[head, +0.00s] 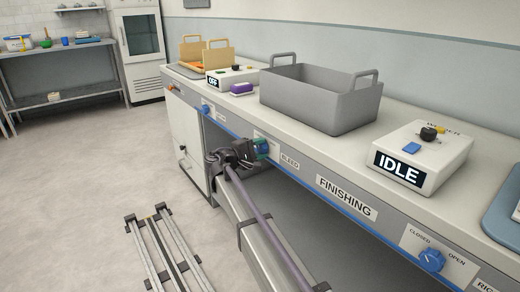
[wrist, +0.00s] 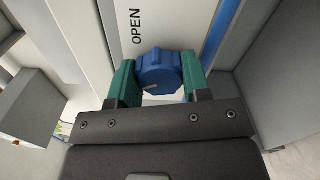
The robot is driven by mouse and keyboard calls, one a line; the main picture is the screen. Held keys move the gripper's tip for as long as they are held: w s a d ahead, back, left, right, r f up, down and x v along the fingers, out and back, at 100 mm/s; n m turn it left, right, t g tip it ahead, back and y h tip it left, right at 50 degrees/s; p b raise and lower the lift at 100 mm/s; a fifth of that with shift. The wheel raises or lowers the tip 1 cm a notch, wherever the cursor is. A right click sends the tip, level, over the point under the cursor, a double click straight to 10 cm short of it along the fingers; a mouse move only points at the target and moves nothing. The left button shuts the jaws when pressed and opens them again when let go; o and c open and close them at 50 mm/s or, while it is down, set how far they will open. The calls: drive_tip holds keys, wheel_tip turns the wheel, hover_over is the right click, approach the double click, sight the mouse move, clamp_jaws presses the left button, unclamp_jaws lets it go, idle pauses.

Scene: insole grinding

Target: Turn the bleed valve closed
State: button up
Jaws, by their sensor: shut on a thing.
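The bleed valve is a blue ribbed knob (wrist: 160,72) on the front panel, beside the printed word OPEN in the wrist view. A short pale mark shows on its near edge. My gripper (wrist: 158,76) has green fingers on both sides of the knob and is shut on it. In the head view my gripper (head: 261,149) is at the bench front, just left of the BLEED label (head: 290,161); the knob is mostly hidden there by the fingers. The CLOSED wording for this valve is not visible.
Another blue knob (head: 431,260) sits on the panel by the FINISHING label (head: 346,197), and one more (head: 205,108) is further left. A grey bin (head: 322,98) and a box reading IDLE (head: 420,155) stand on the bench. Floor rails (head: 163,252) lie at lower left.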

drive_tip(key=shift+n, duration=1.8)
drive_tip(key=o, duration=0.9)
drive_tip(key=v, duration=1)
drive_tip(key=shift+s+a, duration=0.25)
drive_tip(key=shift+a, duration=0.05)
